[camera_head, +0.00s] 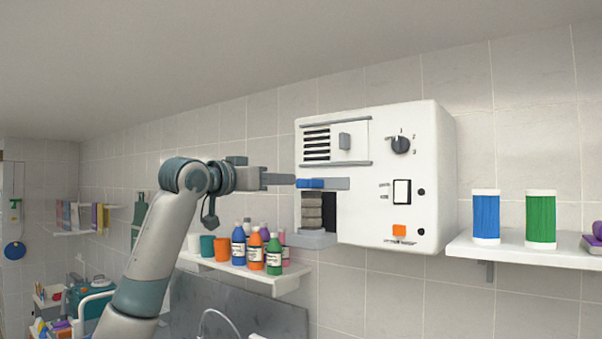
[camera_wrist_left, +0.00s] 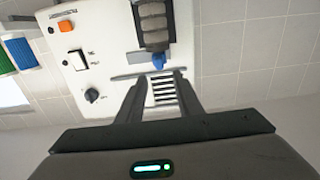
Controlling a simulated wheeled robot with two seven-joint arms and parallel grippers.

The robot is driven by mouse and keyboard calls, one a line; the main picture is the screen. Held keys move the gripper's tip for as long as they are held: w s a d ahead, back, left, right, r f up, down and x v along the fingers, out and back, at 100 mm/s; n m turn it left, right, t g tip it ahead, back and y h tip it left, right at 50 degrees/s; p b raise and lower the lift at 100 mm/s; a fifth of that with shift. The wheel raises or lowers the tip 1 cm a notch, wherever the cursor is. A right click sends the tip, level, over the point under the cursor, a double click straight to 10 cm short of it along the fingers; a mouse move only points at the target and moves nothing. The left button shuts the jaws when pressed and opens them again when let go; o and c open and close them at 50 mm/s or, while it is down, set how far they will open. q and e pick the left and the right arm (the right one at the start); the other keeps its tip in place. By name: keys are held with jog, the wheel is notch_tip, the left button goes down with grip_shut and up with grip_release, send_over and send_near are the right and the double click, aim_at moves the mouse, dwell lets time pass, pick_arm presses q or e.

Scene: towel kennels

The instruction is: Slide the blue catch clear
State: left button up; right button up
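The blue catch (camera_head: 311,183) sits on a grey bar (camera_head: 338,183) on the front of a white wall unit (camera_head: 375,215), above an opening with a stack of grey-brown folded pieces (camera_head: 312,212). My left gripper (camera_head: 292,180) is level with the catch, its fingertips close to the catch's left end. In the left wrist view, which is turned over, the catch (camera_wrist_left: 158,60) shows just beyond the fingertips (camera_wrist_left: 165,74). The fingers are apart with nothing between them. I cannot tell whether a fingertip touches the catch. My right gripper is not in view.
The unit also has a slotted vent with a grey slider (camera_head: 344,141), a dark knob (camera_head: 401,145), a switch (camera_head: 402,192) and an orange button (camera_head: 399,230). A shelf of bottles (camera_head: 238,268) lies below my left arm. A right shelf (camera_head: 520,248) holds blue and green rolls.

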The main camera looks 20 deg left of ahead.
aim_at(298, 180)
pick_arm(q)
jog(key=p+x, duration=0.4)
jog(key=x, duration=0.4)
jog(key=shift+w+d, duration=0.1)
jog(key=shift+w, duration=0.05)
jog(key=shift+w+d, duration=0.2)
jog(key=shift+w, duration=0.3)
jog(key=shift+f, duration=0.1)
grip_shut()
jog(key=shift+s, duration=0.1)
